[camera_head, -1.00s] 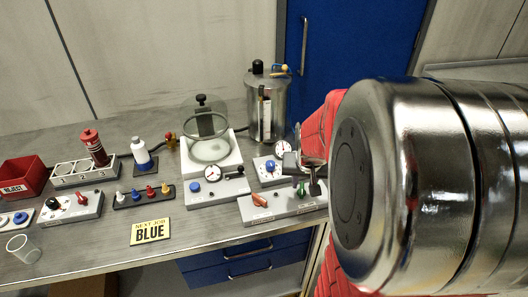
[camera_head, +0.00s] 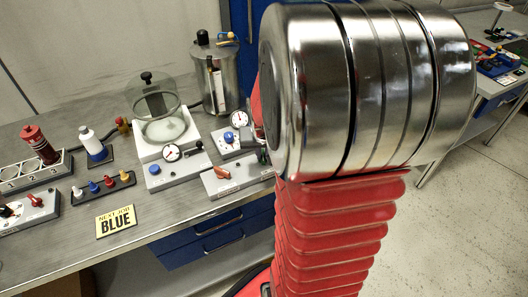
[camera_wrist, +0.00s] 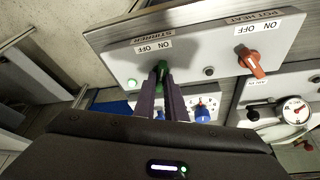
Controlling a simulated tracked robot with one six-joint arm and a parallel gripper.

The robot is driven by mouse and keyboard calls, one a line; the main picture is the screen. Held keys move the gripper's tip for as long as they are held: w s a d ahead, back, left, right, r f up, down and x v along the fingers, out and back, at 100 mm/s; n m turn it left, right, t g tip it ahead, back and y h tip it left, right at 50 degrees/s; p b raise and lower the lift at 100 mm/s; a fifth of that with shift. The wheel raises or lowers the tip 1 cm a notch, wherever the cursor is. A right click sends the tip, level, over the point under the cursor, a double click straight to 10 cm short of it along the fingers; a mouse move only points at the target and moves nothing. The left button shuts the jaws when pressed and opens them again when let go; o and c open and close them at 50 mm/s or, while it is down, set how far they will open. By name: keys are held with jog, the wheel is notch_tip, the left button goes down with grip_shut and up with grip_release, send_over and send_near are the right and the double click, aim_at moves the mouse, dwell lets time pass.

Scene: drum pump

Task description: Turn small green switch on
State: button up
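The small green switch (camera_wrist: 161,69) is on a grey panel (camera_wrist: 198,52) labelled STIRRER and POT HEAT, seen upside down in the wrist view. My gripper (camera_wrist: 163,82) reaches up to the switch. Its two dark fingers are close together, with the green handle between their tips. The fingers hide part of the handle, so its exact angle is unclear. A small green round spot (camera_wrist: 131,83) is on the panel left of the switch.
A red-orange switch (camera_wrist: 251,63) is on the same panel, with a dark round spot (camera_wrist: 208,72) between the switches. A gauge (camera_wrist: 295,110) is close by. In the head view, a metal pot (camera_head: 215,80) and a glass-covered unit (camera_head: 160,115) stand behind.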

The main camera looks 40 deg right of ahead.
grip_shut()
jog(key=shift+w+a+m+g+h, duration=0.1)
jog(key=shift+m+g+h, duration=0.2)
jog(key=shift+m, duration=1)
jog(key=o, duration=0.5)
grip_release()
jog(key=shift+o, duration=0.2)
jog(key=shift+r, duration=0.1)
jog(key=v, duration=1.3)
jog(key=shift+a+r, duration=0.2)
